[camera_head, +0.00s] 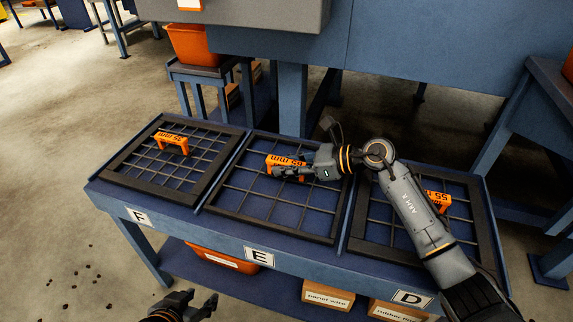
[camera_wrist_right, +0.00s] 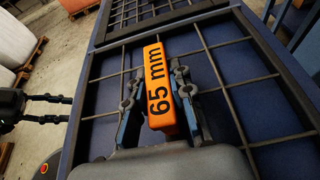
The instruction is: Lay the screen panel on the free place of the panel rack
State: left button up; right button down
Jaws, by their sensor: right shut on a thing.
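The screen panel (camera_head: 229,200) is a black-framed grid with an orange 65 mm handle (camera_wrist_right: 158,85). It lies over the middle place of the panel rack (camera_head: 190,235), marked E; whether it rests fully on the rack I cannot tell. My right gripper (camera_head: 290,170) is shut on the handle, with a finger on each side of it in the right wrist view. My left gripper (camera_head: 203,300) is open and empty, low in front of the rack. It also shows at the left edge of the right wrist view (camera_wrist_right: 62,108).
A 35 mm panel (camera_head: 130,185) lies at place F and a 55 mm panel (camera_head: 380,250) at place D, partly behind my right arm. Orange bin (camera_head: 222,256) and cardboard boxes (camera_head: 328,297) stand on the lower shelf. A blue machine (camera_head: 420,55) stands behind the rack.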

pick_arm(q)
jog(key=shift+w+d+r, duration=0.1)
jog(key=shift+w+r, duration=0.15)
jog(key=shift+w, duration=0.1)
